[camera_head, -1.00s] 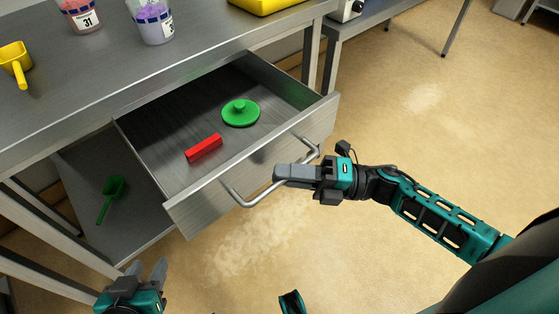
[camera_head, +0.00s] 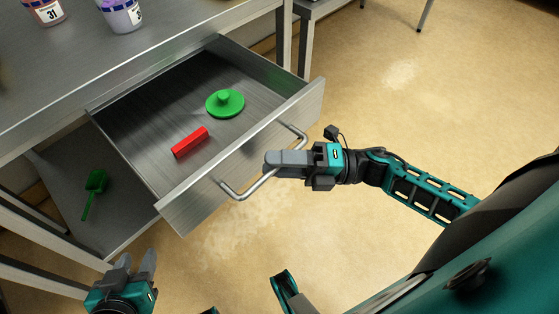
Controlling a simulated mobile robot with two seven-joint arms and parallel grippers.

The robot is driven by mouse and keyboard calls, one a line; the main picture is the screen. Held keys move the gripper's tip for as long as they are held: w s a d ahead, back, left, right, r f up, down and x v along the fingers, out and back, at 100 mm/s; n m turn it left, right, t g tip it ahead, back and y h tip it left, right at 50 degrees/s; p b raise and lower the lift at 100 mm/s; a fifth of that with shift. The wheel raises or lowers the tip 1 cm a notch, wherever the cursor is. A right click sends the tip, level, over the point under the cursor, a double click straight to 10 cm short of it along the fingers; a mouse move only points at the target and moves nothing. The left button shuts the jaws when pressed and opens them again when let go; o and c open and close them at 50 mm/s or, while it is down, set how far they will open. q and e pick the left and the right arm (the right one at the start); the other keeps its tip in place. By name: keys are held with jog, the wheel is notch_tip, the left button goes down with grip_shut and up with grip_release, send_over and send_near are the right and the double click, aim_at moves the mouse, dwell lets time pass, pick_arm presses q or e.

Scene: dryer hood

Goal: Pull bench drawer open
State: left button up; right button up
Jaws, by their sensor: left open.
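The bench drawer (camera_head: 140,157) is grey metal and stands well out from under the bench top. Its front panel (camera_head: 195,209) carries a bent bar handle (camera_head: 233,193). My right gripper (camera_head: 270,163) is at the middle of this handle, its fingers closed around the bar and hiding part of it. Inside the drawer lie a green round lid with a knob (camera_head: 225,104) and a red block (camera_head: 189,142). My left gripper (camera_head: 136,266) is open and empty at the lower left, below the drawer and apart from it.
The bench top (camera_head: 170,45) holds two labelled jars (camera_head: 121,14), (camera_head: 44,11) at the far edge. A green scoop (camera_head: 95,188) lies on the lower shelf (camera_head: 120,222). Another table's legs (camera_head: 426,15) stand at the upper right. The tan floor (camera_head: 440,100) at right is clear.

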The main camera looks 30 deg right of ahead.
jog(key=v, duration=1.3)
dwell(0.4)
